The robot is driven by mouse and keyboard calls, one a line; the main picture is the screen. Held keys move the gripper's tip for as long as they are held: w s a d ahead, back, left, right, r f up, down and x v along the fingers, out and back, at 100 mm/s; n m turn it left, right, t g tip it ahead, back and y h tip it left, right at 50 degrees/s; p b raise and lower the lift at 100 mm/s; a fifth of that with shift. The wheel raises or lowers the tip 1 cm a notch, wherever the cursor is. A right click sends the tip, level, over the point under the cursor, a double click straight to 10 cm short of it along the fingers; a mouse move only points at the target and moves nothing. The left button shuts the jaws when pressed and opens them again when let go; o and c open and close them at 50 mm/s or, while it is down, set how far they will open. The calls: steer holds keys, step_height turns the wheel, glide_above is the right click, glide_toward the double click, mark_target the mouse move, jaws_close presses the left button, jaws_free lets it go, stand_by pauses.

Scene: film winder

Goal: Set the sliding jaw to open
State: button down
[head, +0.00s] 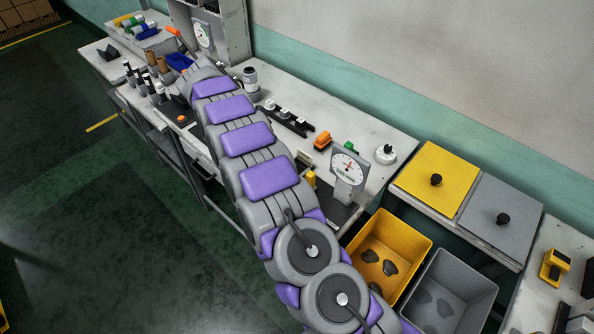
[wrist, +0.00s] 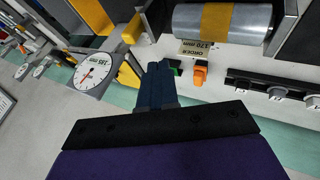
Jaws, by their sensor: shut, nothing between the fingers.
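My gripper (wrist: 155,85) shows in the wrist view as two dark blue fingers close together, shut and empty. Its tips appear close to a small green part (wrist: 175,68) and an orange part (wrist: 200,74); I cannot tell whether they touch. A yellow block (wrist: 133,27) stands left of the roll. No part is marked as the sliding jaw, so I cannot tell which one it is or its setting. In the head view my purple and grey arm hides the gripper.
A round dial (head: 348,166) stands on the pale bench (head: 385,128); it also shows in the wrist view (wrist: 93,71). A black strip with knobs (head: 285,118) lies behind. Yellow (head: 420,241) and grey (head: 478,285) bins are at right.

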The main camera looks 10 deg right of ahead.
mark_target(307, 174)
steer(key=shift+m, duration=0.5)
steer(key=x, duration=0.3)
steer(key=b+x, duration=0.1)
steer(key=x, duration=0.2)
steer(key=a+b+x, duration=0.1)
steer(key=x, duration=0.2)
steer(key=shift+s+d+f, duration=0.15)
steer(key=shift+d+f, duration=0.05)
steer(key=shift+f, duration=0.45)
steer(key=shift+s+d+b, duration=0.3)
steer(key=shift+s+d, duration=0.3)
steer(key=shift+s, duration=0.2)
steer(key=shift+s+d+b, duration=0.3)
steer(key=shift+s+d, duration=0.35)
steer(key=shift+s, duration=0.15)
steer(key=shift+s+d+b, duration=0.45)
steer(key=shift+s+d, duration=0.05)
steer(key=shift+s, duration=0.2)
steer(key=shift+s+d+b, duration=0.4)
steer(key=shift+s+d, duration=0.1)
steer(key=shift+s, duration=0.15)
steer(key=shift+w, duration=0.1)
